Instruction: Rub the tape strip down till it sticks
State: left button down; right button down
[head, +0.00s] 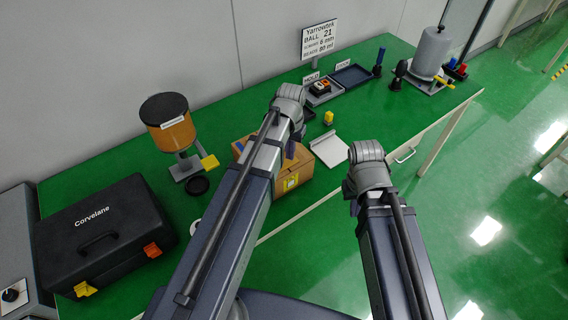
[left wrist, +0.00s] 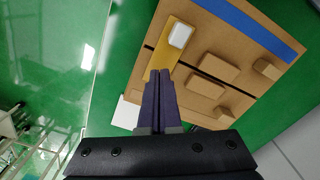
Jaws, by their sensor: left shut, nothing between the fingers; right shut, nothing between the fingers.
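A brown cardboard box (head: 305,172) stands on the green table, partly hidden behind my left arm. In the left wrist view the box (left wrist: 222,45) carries a yellow strip (left wrist: 160,58) with a white patch (left wrist: 180,35), and a blue band (left wrist: 246,22) runs along one edge. I cannot tell for sure which is the tape strip. My left gripper (head: 290,150) is over the box, shut and empty. Its fingertips (left wrist: 159,72) overlap the yellow strip's end in the wrist view; contact cannot be told. My right gripper (head: 354,207) is shut and empty, right of the box beyond the table's front edge.
A black case (head: 100,220) and an orange canister on a stand (head: 172,125) are left of the box. A white plate (head: 329,149), a yellow item (head: 328,118) and trays (head: 352,75) lie beyond it. A grey cylinder device (head: 431,52) stands far right.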

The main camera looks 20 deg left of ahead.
pick_arm(q)
jog(key=shift+f+b, duration=0.8)
dwell(0.4)
jog(key=shift+r, duration=0.1)
dwell(0.4)
notch_tip(320, 180, up, 8)
jog(key=p, duration=0.8)
jog(key=s+d+f+m+y+b, duration=0.1)
jog(key=s+d+f+m+b, duration=0.1)
jog(key=s+d, duration=0.8)
jog(key=s+f, duration=0.1)
jog(key=s, duration=0.3)
jog(key=shift+s+d+b, duration=0.2)
jog(key=shift+d+b, duration=0.05)
jog(key=shift+b, duration=0.15)
dwell(1.0)
